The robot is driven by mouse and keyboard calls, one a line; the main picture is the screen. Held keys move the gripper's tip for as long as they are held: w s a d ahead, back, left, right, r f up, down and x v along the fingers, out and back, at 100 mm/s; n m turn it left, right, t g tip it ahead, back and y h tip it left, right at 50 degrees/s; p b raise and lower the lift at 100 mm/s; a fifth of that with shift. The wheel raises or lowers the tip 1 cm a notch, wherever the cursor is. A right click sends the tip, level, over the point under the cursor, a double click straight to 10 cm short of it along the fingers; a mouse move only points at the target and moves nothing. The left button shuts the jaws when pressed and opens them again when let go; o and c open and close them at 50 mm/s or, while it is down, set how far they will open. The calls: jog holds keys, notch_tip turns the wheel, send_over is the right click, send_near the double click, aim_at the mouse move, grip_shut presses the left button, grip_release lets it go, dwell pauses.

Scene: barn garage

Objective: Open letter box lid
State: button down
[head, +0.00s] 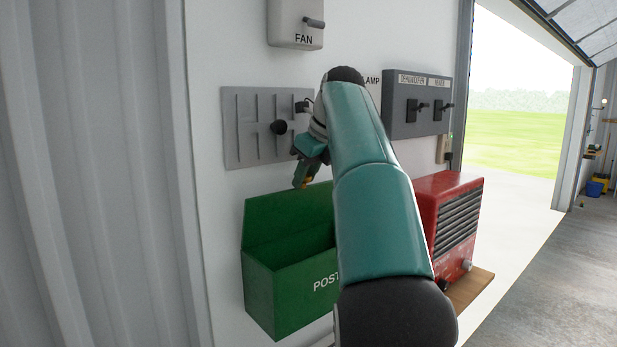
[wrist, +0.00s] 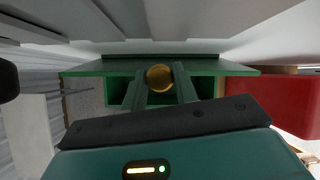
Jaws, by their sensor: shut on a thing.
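The green letter box (head: 290,297), marked "POST", is mounted on the white wall in the head view, partly hidden by my arm. Its green lid (head: 280,220) stands raised at the back, and the box's inside shows. My gripper (head: 303,179) is at the lid's top edge. In the wrist view, my gripper (wrist: 160,84) is shut on a round gold knob (wrist: 160,76), with one finger on each side. The green lid edge (wrist: 95,68) shows behind the knob, with the dark green inside of the box below it.
A grey panel with a black knob (head: 247,127) is on the wall just behind my gripper. A red heater (head: 455,215) stands on a wooden shelf (head: 472,288) right of the box. Switch boxes (head: 416,105) hang above it. An open doorway is at right.

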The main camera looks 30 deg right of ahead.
jog(key=shift+r, duration=0.1)
jog(key=c, duration=1.1)
grip_release()
jog(key=v, duration=0.7)
jog(key=shift+r, duration=0.2)
jog(key=shift+s, duration=0.1)
